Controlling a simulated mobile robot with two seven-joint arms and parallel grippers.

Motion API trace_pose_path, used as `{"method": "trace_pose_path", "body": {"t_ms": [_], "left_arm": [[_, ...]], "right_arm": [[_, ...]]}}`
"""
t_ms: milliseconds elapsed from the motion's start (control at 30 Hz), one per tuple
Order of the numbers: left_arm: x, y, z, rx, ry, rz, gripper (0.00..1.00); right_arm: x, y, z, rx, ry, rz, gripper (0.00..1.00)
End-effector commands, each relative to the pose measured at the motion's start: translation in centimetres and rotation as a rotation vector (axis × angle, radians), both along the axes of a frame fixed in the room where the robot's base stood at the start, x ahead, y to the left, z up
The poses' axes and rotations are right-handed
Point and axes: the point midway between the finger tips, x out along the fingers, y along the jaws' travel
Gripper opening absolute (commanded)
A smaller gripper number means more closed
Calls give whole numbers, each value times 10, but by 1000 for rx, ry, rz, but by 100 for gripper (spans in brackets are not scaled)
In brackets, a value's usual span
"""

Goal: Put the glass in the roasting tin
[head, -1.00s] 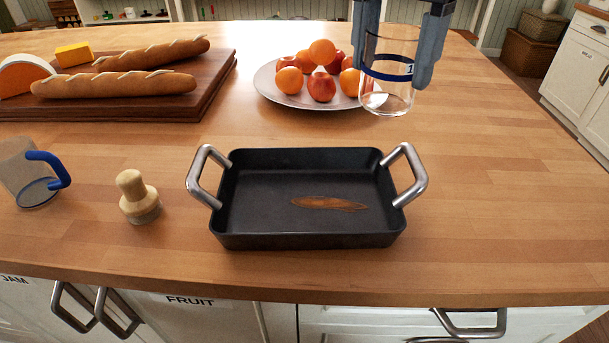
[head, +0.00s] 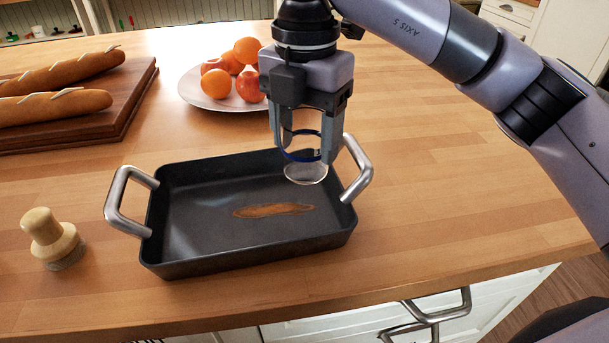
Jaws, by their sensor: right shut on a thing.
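The glass (head: 305,174) is clear with a blue band. My right gripper (head: 303,150) is shut on it and holds it upright, mouth or base end downward unclear. In the head view the glass overlaps the right back part of the roasting tin (head: 190,228); its exact height over the tin's floor cannot be told. The tin is dark and rectangular, with two steel handles and a brown stain on its floor. My left gripper is not in view.
A wooden brush (head: 50,238) stands left of the tin. A plate (head: 200,100) of fruit is behind it. A cutting board (head: 125,115) with baguettes is at the back left. The counter to the right is clear under my right arm.

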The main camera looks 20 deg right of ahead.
Motion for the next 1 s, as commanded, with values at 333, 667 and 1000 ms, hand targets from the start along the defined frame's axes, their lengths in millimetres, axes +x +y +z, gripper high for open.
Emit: {"method": "trace_pose_path", "body": {"t_ms": [333, 667, 1000], "left_arm": [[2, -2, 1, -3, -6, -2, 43], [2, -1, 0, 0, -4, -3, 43], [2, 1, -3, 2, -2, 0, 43]], "right_arm": [[0, -1, -32, 0, 0, -1, 28], [0, 0, -65, 1, -2, 0, 28], [0, 0, -68, 1, -1, 0, 74]]}}
